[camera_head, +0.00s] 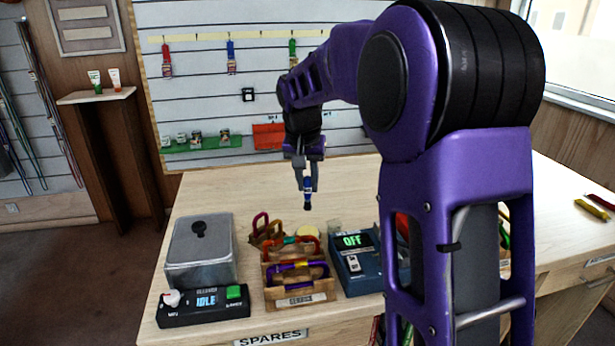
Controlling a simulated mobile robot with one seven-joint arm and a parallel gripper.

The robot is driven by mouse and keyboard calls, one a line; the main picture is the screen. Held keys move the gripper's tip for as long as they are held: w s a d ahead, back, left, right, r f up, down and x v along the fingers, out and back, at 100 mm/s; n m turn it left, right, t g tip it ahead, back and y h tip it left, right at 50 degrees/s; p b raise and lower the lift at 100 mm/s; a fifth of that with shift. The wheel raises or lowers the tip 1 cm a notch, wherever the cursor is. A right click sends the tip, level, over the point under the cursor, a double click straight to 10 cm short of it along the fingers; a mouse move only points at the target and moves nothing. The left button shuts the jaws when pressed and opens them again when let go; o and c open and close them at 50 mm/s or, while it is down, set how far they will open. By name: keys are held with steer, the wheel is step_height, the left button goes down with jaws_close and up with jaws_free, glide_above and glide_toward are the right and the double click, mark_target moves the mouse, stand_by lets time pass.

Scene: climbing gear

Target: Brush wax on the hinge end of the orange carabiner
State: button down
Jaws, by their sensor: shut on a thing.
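My gripper (306,178) is shut on a small blue-handled tool (308,187), which looks like a brush. It hangs upright with its dark tip down, above the bench and behind the wooden rack. The rack (306,298) holds several carabiners. An orange-red carabiner (316,241) with a green part lies across its back section, and a purple one (286,280) lies in front. A red carabiner and a brownish-orange one stand at its back left. I cannot tell which end of the orange-red one is the hinge. A pale yellow round thing (307,231), possibly wax, sits behind the rack.
A grey metal box (200,250) and a black panel reading IDLE (203,306) stand left of the rack. A blue device reading OFF (352,262) stands right of it. My arm hides the bench farther right. The bench behind is clear up to the slatted wall.

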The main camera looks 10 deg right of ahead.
mark_target(307, 202)
steer(key=shift+f+b, duration=2.35)
steer(key=shift+f, duration=0.7)
steer(key=shift+f+b, duration=0.3)
steer(key=shift+f, duration=0.3)
steer(key=shift+r, duration=0.1)
steer(key=shift+r+p, duration=2.85)
steer(key=shift+r, duration=0.65)
